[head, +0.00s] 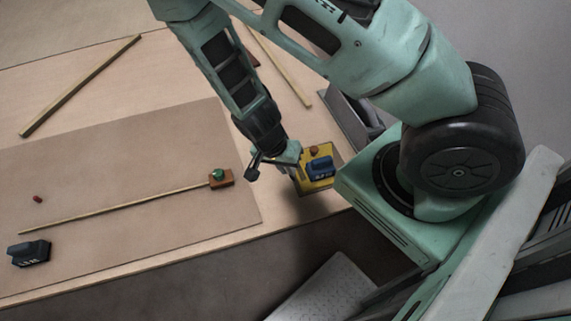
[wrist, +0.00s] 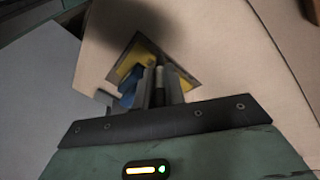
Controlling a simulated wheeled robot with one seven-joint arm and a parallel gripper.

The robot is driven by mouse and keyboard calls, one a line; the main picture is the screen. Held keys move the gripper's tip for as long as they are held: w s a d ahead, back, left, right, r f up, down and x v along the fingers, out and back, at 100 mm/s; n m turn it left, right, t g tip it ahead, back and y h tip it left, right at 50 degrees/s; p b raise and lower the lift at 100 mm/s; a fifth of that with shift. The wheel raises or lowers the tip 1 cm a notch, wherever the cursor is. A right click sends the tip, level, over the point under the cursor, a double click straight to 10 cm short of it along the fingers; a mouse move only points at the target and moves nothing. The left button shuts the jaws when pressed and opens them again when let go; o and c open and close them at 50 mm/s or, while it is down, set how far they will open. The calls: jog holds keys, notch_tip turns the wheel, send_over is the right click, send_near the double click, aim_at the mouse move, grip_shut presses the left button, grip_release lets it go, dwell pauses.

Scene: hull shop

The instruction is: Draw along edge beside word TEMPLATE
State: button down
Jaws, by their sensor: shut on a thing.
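My gripper (head: 290,172) is at the yellow tray (head: 317,187) on the right part of the table. In the wrist view its fingers (wrist: 158,88) are shut on a slim pen-like thing (wrist: 161,74), partly hidden between them. The tray, dark-rimmed, shows beyond the fingers (wrist: 128,65). A blue block (head: 320,168) with pale lettering is in it, beside my gripper, with a small brown knob (head: 314,152) behind. A long thin wooden strip (head: 120,212) lies on a brown sheet (head: 85,170), with a green-knobbed brown block (head: 221,178) at its right end. I cannot read TEMPLATE anywhere.
A dark block (head: 29,253) with pale marks stands at the sheet's left front, near a small red piece (head: 38,199). Wooden bars lie at the back left (head: 80,86) and behind my arm (head: 280,68). The sheet's middle is mostly clear.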

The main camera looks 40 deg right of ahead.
jog(key=shift+s+a, duration=0.25)
jog(key=shift+s, duration=0.35)
jog(key=shift+s, duration=0.15)
jog(key=shift+s+a, duration=0.2)
jog(key=shift+s, duration=0.15)
jog(key=shift+r, duration=0.1)
notch_tip(320, 180, up, 13)
jog(key=p, duration=1.2)
